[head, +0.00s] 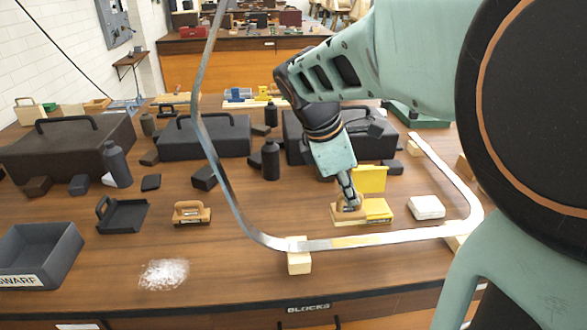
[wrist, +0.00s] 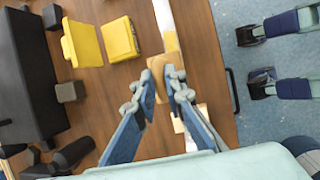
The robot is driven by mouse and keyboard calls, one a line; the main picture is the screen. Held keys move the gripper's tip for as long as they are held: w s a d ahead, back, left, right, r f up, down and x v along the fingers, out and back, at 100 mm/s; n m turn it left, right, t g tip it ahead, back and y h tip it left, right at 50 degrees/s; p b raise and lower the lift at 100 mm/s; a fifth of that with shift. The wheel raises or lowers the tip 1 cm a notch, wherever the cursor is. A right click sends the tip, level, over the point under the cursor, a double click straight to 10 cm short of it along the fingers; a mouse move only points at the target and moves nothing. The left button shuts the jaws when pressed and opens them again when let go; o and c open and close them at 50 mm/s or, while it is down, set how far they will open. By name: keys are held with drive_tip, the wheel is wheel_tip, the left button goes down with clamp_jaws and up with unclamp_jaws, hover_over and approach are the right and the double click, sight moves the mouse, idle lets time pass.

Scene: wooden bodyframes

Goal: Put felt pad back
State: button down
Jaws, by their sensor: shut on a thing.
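My gripper (head: 348,203) reaches down to the table and is shut on a small wooden block (head: 340,213), which I take to be the felt pad's wooden body. The block shows between the fingertips in the wrist view (wrist: 158,65); its underside is hidden. It is just left of a yellow box (head: 378,209) with its yellow lid (head: 371,179) standing up behind. In the wrist view the box (wrist: 120,39) lies ahead and left of my gripper (wrist: 160,82). I cannot tell whether the block touches the table.
A curved metal strip (head: 358,240) on wooden supports (head: 299,257) runs close in front. A similar wooden-handled block (head: 191,213) and a white pad (head: 426,207) lie to the sides. Dark cases (head: 205,140) stand behind. White swarf (head: 163,274) lies at front left.

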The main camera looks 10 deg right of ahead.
drive_tip(key=shift+w+a+f+p, duration=0.15)
drive_tip(key=shift+w+a+f, duration=0.55)
drive_tip(key=shift+w+f, duration=1.5)
drive_tip(key=shift+w+a+f+p, duration=0.2)
drive_tip(key=shift+w+a+f, duration=0.55)
drive_tip(key=shift+w+f, duration=1.4)
drive_tip(key=shift+w+a+f+p, duration=0.15)
drive_tip(key=shift+w+a+f, duration=0.55)
drive_tip(key=shift+w+f, duration=1.45)
drive_tip(key=shift+f, duration=0.1)
drive_tip(key=c, duration=2.4)
unclamp_jaws()
drive_tip(key=o, duration=0.4)
